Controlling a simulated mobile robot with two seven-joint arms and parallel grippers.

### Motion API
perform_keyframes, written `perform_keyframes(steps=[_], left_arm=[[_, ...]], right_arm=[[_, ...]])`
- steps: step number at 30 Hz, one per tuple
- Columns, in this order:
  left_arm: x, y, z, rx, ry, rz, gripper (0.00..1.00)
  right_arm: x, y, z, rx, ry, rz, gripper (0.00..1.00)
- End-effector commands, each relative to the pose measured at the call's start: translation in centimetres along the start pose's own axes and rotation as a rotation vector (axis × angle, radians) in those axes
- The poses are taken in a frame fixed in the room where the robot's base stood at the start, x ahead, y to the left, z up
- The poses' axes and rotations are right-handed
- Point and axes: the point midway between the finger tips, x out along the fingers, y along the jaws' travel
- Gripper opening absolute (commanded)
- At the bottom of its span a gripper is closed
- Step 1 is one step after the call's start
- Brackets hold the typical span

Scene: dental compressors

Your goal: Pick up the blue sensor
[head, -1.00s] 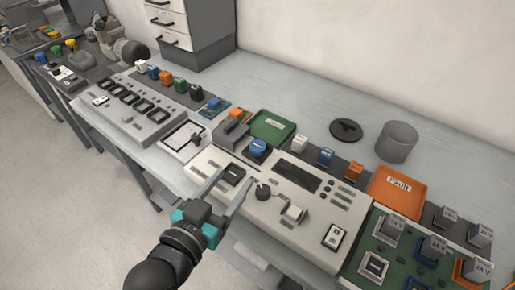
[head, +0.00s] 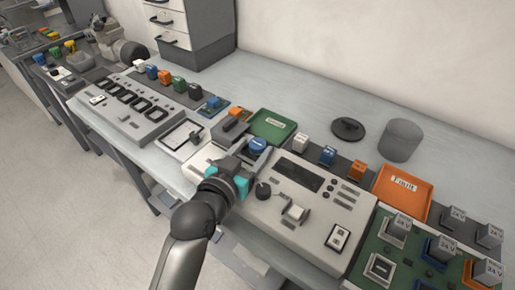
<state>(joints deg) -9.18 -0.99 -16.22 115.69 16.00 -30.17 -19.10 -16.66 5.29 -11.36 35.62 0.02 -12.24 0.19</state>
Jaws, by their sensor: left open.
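A blue sensor with a rounded top (head: 258,145) sits at the upper left of the light-grey test panel (head: 318,222). My left gripper (head: 249,155) is open, its fingers pointing at this blue part from the near side. The fingers overlap its lower edge in the picture; I cannot tell whether they touch it. Another blue block (head: 328,155) stands on the dark strip behind the panel, between a white block (head: 301,143) and an orange block (head: 357,169). My left arm hides the panel's left part. My right gripper is not in view.
A green tray (head: 288,134) lies behind the blue sensor and an orange Fault tray (head: 417,211) lies to the right. A grey cylinder (head: 401,140) and a dark disc (head: 347,129) stand at the back. Bare bench shows between them and the wall.

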Motion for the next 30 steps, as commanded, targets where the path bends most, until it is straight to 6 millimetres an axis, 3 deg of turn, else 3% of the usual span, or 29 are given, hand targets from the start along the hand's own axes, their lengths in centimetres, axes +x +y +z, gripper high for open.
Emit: perform_keyframes(steps=[9, 26, 30], left_arm=[[0.51, 0.0, -0.03, 0.001, -0.001, 0.0, 0.64], [0.48, 0.0, -0.01, 0.001, -0.001, 0.0, 0.01], [0.48, 0.0, -0.02, 0.001, 0.0, 0.0, 0.0]], right_arm=[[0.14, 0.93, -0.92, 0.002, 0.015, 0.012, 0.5], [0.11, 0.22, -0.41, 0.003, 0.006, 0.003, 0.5], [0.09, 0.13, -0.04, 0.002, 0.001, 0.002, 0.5]])
